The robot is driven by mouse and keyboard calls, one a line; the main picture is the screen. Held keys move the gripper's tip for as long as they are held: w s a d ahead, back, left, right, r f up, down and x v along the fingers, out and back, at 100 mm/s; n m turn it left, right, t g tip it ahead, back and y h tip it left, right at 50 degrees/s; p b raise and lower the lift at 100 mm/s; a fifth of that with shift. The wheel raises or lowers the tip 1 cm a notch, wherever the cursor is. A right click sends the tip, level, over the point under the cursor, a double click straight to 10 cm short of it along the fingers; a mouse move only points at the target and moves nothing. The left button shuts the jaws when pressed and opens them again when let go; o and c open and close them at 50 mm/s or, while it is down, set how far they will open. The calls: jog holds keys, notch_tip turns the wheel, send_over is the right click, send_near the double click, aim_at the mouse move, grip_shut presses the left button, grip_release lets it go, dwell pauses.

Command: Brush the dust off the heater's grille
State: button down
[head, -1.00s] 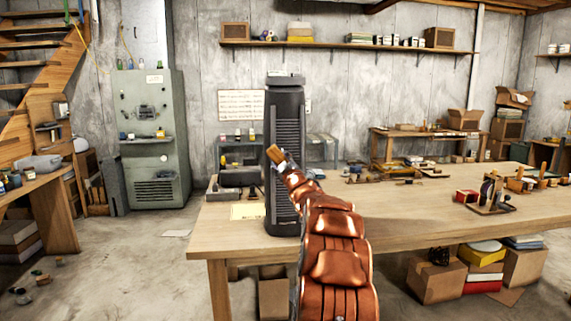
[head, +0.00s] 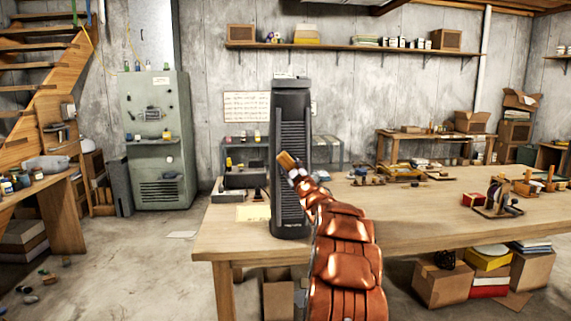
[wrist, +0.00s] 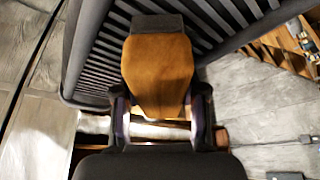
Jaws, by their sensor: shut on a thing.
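The heater (head: 291,215) is a tall dark grey tower standing upright near the left end of the wooden workbench. Its slatted grille (head: 296,135) also fills the upper wrist view (wrist: 222,22). My gripper (wrist: 159,104) is shut on a brush (wrist: 158,70) with an orange-brown wooden body and a short dark grey bristle end (wrist: 157,24). The bristle end overlaps the slats in the wrist view; I cannot tell whether it touches them. In the head view the brush (head: 287,160) is in front of the heater's middle. I cannot make out dust on the grille.
The workbench (head: 400,225) has a paper sheet and a dark tray left of the heater. Small tools and a red box (head: 473,199) lie on its right part. A green cabinet (head: 160,150) stands behind left. Cardboard boxes (head: 442,283) sit underneath.

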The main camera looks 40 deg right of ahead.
aim_at(302, 160)
jog(key=shift+s+d+p, duration=0.4)
jog(key=shift+s+d, duration=0.1)
jog(key=shift+d, duration=0.25)
jog(key=shift+s+d+p, duration=1.15)
jog(key=shift+d, duration=0.3)
jog(key=shift+w+a+f+b, duration=0.45)
jog(key=shift+w+a+b, duration=0.25)
jog(key=shift+a+b, duration=0.2)
jog(key=shift+w+a+f+b, duration=0.4)
jog(key=shift+w+a+b, duration=0.35)
jog(key=shift+b, duration=0.25)
jog(key=w+a+b, duration=0.2)
jog(key=a, duration=0.1)
jog(key=shift+b, duration=0.3)
jog(key=shift+s+a, duration=0.1)
